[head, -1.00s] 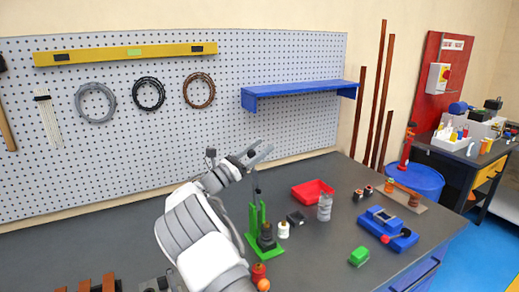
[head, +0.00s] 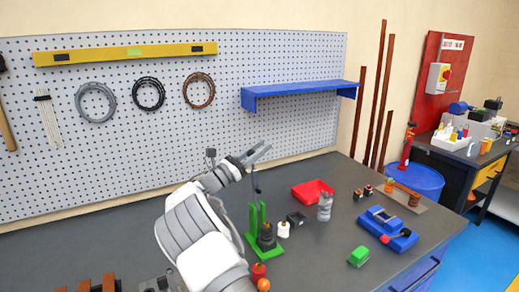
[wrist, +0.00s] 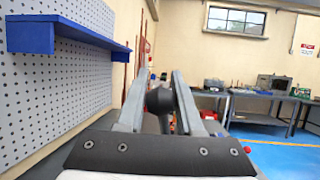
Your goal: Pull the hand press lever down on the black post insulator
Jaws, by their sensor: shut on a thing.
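The green hand press (head: 252,240) stands on the bench in the head view. Its thin dark lever (head: 256,184) rises steeply from the frame to my gripper. The black post insulator (head: 266,238) stands upright at the press, low on its base; whether the press touches its top is too small to tell. My gripper (head: 258,153) is above the press. In the wrist view, the fingers (wrist: 160,98) are on either side of the lever's round black knob (wrist: 159,101) and are shut on it.
A white insulator (head: 283,229) stands just right of the press, with a red tray (head: 312,191) and grey cylinder (head: 325,208) beyond. Red and orange pieces (head: 259,272) stand in front. A blue shelf (head: 298,90) is on the pegboard behind.

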